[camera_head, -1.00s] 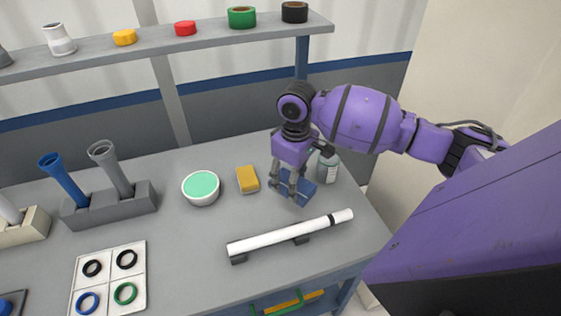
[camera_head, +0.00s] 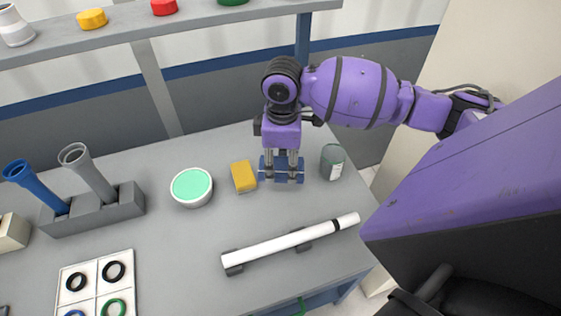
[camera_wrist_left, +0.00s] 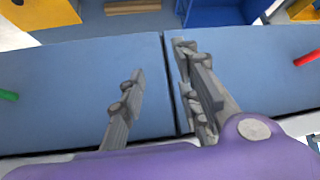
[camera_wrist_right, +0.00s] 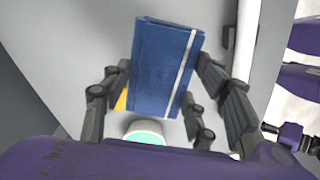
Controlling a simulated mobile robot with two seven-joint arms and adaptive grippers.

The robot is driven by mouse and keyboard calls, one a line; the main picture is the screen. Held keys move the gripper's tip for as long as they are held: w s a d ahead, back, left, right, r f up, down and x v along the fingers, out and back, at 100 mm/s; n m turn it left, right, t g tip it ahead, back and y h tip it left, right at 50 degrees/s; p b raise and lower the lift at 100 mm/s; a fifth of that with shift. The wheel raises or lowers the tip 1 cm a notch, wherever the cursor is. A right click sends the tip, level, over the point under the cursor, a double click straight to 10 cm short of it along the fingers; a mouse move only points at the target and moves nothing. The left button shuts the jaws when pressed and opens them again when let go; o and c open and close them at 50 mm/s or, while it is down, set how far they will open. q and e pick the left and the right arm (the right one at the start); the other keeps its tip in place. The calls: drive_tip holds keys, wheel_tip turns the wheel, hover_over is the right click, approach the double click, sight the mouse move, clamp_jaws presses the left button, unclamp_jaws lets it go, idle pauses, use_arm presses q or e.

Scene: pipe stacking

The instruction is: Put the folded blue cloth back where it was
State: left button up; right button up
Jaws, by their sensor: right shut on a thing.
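The folded blue cloth (camera_head: 268,174) is in my right gripper (camera_head: 281,176), between the yellow sponge and the grey-green jar in the head view. In the right wrist view the cloth (camera_wrist_right: 163,68) is a flat blue block with a pale stripe, between the fingers of my right gripper (camera_wrist_right: 165,95). My right gripper is shut on it. The cloth appears raised over the bench; how far is hard to tell. My left gripper (camera_wrist_left: 155,95) shows only in the left wrist view, with its fingers apart and nothing between them, in front of blue drawer-like panels.
On the grey bench (camera_head: 170,250) are a yellow sponge (camera_head: 243,177), a bowl with green contents (camera_head: 191,187), a jar (camera_head: 332,161) and a white pipe (camera_head: 280,245) on supports. A grey pipe holder (camera_head: 95,214) and a ring tray (camera_head: 85,299) are at left. A shelf (camera_head: 230,27) runs behind.

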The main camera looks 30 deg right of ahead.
drive_tip(key=w+d+f, duration=0.1)
drive_tip(key=w+f, duration=0.1)
drive_tip(key=w+d+f, duration=0.2)
drive_tip(key=w+f, duration=0.1)
drive_tip(key=w+d+f+b, duration=0.1)
drive_tip(key=w+f, duration=0.1)
drive_tip(key=shift+w+d+f, duration=0.2)
drive_tip(key=shift+d+f, duration=0.05)
drive_tip(key=shift+d, duration=0.1)
drive_tip(key=shift+w+d+f, duration=0.1)
drive_tip(key=shift+w+f, duration=0.1)
drive_tip(key=shift+f, duration=1.55)
drive_tip(key=shift+f, duration=0.15)
drive_tip(key=o, duration=1.1)
